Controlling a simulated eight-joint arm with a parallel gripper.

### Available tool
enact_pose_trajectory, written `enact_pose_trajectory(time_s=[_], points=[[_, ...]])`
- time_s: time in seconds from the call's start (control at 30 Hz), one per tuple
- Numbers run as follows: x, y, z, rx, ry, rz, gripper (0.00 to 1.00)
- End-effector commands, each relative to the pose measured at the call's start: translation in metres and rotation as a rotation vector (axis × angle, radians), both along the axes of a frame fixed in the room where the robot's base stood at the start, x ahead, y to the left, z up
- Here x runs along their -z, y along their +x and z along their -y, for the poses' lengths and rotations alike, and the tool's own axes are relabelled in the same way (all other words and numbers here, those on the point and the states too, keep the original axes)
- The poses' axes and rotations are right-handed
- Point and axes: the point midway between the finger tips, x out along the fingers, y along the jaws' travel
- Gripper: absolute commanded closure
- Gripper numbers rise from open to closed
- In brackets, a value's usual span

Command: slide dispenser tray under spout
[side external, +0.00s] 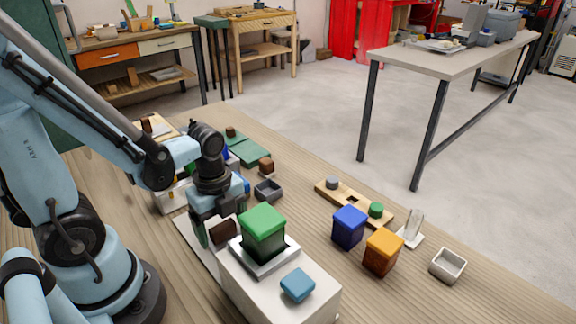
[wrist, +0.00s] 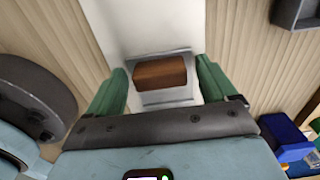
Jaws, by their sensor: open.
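A pale metal tray (side external: 258,268) lies on a long white base (side external: 240,283). A dark block with a green top (side external: 263,226) stands over it. A brown block (side external: 222,232), perhaps the tray's handle, is beside it on the arm's side. In the wrist view the brown block (wrist: 159,72) lies between my fingers above a grey metal plate (wrist: 166,97). My gripper (wrist: 160,85) is open, with green fingers on either side of the brown block; contact cannot be told. I cannot make out a spout for certain.
A light-blue block (side external: 297,284) sits on the white base's near end. To the right are a blue block (side external: 349,226), an orange block (side external: 383,251), a wooden strip (side external: 350,200) and a small grey tray (side external: 448,266). A dark open box (side external: 267,190) stands behind.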

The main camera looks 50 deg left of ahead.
Motion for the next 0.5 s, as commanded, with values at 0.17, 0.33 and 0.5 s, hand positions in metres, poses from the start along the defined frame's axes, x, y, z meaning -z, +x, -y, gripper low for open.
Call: enact_pose_trajectory(time_s=[0.17, 0.33, 0.5], points=[[0.0021, -0.0001, 0.0, 0.0, 0.0, 0.0, 0.15], [0.0021, -0.0002, 0.0, 0.0, 0.0, 0.0, 0.15], [0.002, -0.0002, 0.0, 0.0, 0.0, 0.0, 0.36]])
